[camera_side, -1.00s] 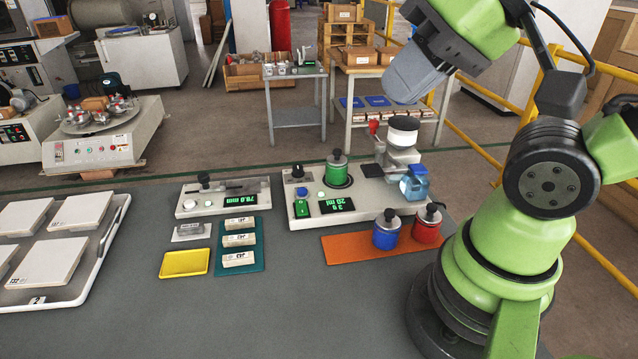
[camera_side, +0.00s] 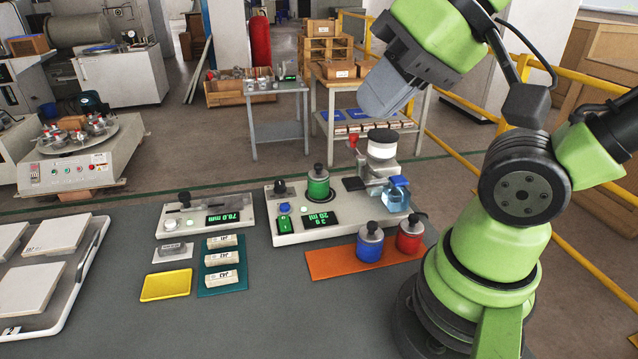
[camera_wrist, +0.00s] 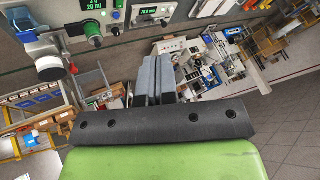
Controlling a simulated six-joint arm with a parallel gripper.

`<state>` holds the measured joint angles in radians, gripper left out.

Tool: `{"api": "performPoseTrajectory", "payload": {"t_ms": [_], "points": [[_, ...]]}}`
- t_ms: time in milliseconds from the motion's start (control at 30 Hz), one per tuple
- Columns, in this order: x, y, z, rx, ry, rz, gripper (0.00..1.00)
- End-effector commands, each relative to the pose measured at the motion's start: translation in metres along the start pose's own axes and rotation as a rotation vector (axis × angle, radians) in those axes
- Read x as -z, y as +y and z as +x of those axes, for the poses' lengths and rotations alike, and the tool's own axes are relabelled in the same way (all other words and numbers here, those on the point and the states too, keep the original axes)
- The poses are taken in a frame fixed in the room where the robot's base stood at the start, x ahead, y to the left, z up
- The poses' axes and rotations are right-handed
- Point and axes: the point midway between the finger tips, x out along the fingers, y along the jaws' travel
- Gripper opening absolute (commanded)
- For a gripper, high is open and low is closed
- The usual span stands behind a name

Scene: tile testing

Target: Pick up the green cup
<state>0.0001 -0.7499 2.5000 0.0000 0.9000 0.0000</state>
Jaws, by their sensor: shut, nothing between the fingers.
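The green cup (camera_side: 318,186) has a grey lid with a black knob. It stands upright on a round dark pad of the white 20 ml device (camera_side: 345,232) in the side view. In the wrist view, a small green shape at the top left, below the 20 ml display, appears to be the same cup (camera_wrist: 92,28). My gripper (camera_side: 378,100) is in the air, above and to the right of the cup, clear of it. Its grey fingers are together and empty; they also show in the wrist view (camera_wrist: 155,84).
A blue cup (camera_side: 370,248) and a red cup (camera_side: 409,240) stand on an orange mat (camera_side: 330,264) in front. Left are a 70.0 mm gauge (camera_side: 178,224) and a yellow tray (camera_side: 166,285).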

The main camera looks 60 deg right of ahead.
Motion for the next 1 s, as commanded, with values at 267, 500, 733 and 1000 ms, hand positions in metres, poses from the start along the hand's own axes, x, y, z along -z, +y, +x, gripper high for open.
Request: {"api": "performPoseTrajectory", "payload": {"t_ms": [267, 500, 733, 1000], "points": [[0.0, 0.0, 0.0, 0.0, 0.0, 0.0, 0.14], [0.0, 0.0, 0.0, 0.0, 0.0, 0.0, 0.69], [0.0, 0.0, 0.0, 0.0, 0.0, 0.0, 0.79], [0.023, 0.001, 0.007, -0.052, -0.036, 0.002, 0.79]]}}
